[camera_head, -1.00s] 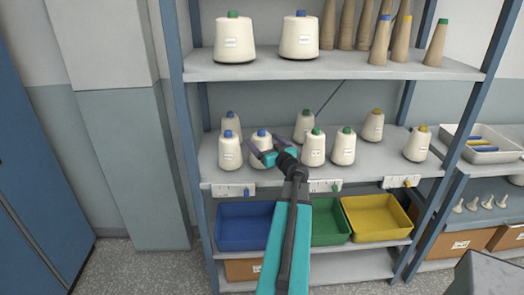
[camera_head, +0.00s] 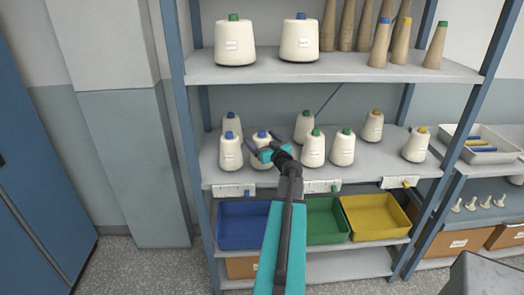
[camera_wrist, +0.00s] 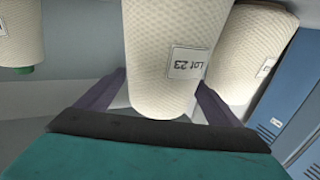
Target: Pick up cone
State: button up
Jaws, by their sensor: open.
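A cream yarn cone (camera_head: 258,165) with a blue tip stands upright on the middle shelf, partly hidden behind my gripper (camera_head: 263,142). In the wrist view this cone (camera_wrist: 165,60) fills the middle and bears a "Lot 23" label. My gripper (camera_wrist: 160,100) is open there, with one dark finger on each side of the cone's body. I cannot tell whether either finger touches it.
A blue-tipped cone (camera_head: 231,150) stands close on the left and a green-tipped cone (camera_head: 313,150) on the right. Other cones stand behind. The upper shelf (camera_head: 330,68) is overhead; blue (camera_head: 243,226), green (camera_head: 326,222) and yellow (camera_head: 375,219) bins sit below.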

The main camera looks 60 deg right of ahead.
jog(key=shift+p+x, duration=0.5)
jog(key=shift+x, duration=0.75)
jog(key=c, duration=1.8)
